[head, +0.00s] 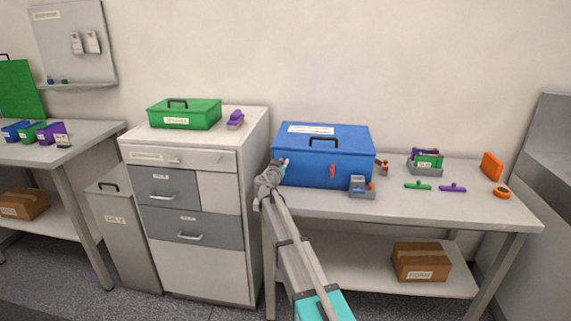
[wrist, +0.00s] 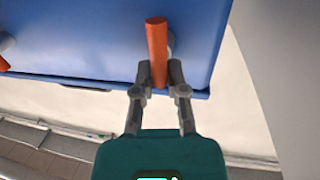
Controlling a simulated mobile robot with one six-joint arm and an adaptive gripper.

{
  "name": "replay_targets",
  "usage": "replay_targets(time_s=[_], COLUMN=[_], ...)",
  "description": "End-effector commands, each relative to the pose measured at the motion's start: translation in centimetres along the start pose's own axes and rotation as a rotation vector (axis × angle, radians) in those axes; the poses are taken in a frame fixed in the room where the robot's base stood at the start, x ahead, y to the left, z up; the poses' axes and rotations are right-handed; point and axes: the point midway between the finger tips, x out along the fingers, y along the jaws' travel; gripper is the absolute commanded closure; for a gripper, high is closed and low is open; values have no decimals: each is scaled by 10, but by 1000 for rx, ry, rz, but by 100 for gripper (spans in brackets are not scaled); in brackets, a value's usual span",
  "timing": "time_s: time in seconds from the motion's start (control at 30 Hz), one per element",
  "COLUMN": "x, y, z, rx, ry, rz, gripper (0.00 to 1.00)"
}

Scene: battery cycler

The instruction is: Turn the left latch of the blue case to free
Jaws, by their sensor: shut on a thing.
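The blue case (head: 330,150) sits on the bench at the middle of the head view, its lid shut and a dark handle on top. Its blue front face (wrist: 110,30) fills much of the wrist view. An orange latch (wrist: 156,45) stands upright in the wrist view, and my gripper (wrist: 160,80) is shut on its lower end. In the head view my gripper (head: 278,170) is at the left part of the case's front and hides that latch. The other orange latch (head: 332,171) hangs upright on the case's front, further right.
A grey holder (head: 360,187) stands close before the case's right front. Green (head: 417,185) and purple (head: 452,188) pieces, an orange ring (head: 502,192) and an orange block (head: 491,166) lie to the right. A drawer cabinet (head: 195,270) with a green case (head: 185,115) stands left.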

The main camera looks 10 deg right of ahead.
Motion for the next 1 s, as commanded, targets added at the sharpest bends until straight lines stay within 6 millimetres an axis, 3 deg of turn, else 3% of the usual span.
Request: replay_targets(time_s=[0.47,1.0], x=[-5,-7], y=[-1,-10], z=[2,7], rx=[-120,-571], ry=[22,108], rz=[18,16], gripper=[100,100])
